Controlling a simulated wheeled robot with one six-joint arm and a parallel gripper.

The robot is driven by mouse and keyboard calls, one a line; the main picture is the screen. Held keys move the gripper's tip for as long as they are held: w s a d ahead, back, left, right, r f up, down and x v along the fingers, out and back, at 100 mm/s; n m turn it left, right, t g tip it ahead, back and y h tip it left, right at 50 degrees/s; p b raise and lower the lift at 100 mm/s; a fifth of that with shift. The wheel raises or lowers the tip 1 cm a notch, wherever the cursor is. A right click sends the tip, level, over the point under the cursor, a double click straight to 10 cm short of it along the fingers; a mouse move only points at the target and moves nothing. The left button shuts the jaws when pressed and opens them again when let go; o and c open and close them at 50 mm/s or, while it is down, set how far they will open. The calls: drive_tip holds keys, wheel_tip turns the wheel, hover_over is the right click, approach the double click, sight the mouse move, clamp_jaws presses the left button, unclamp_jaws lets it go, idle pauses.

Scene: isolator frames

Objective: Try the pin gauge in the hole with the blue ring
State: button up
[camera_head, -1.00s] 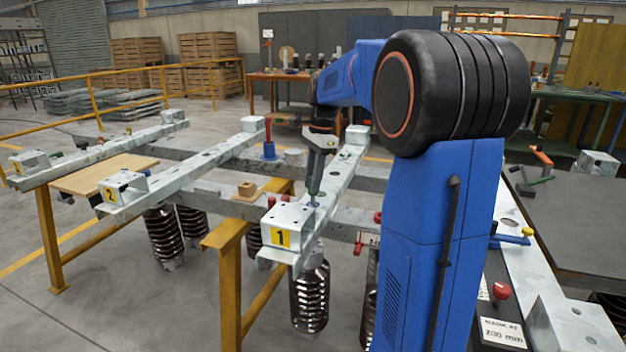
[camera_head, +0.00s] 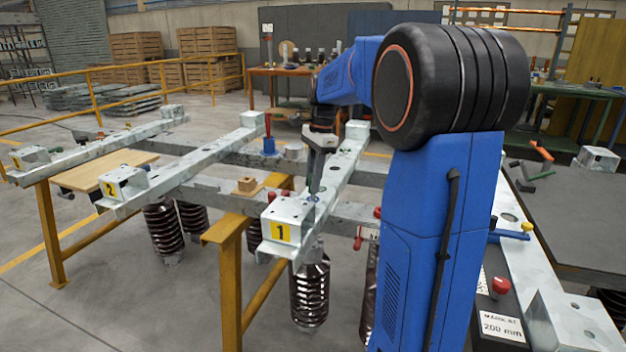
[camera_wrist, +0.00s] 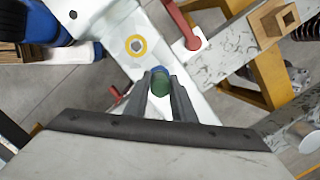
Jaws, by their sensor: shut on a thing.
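My gripper (camera_wrist: 160,88) is shut on the green pin gauge (camera_wrist: 161,84), whose rounded green end shows between the fingertips in the wrist view. The blue ring (camera_wrist: 158,70) shows just beyond the green part, partly covered by it. In the head view my gripper (camera_head: 315,190) points down at the pale beam (camera_head: 343,166) marked 1, with its tips close to the beam top. The pin's lower end is hidden, so I cannot tell whether it is in the hole or above it.
A yellow-ringed hole (camera_wrist: 136,45) lies on the same beam near the blue ring. A red handle (camera_wrist: 183,25) stands close by on the right in the wrist view. A small wooden block (camera_head: 247,184) sits left of the beam.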

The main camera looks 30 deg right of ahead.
drive_tip(key=shift+f, duration=1.35)
idle(0.8)
drive_tip(key=shift+r, duration=3.8)
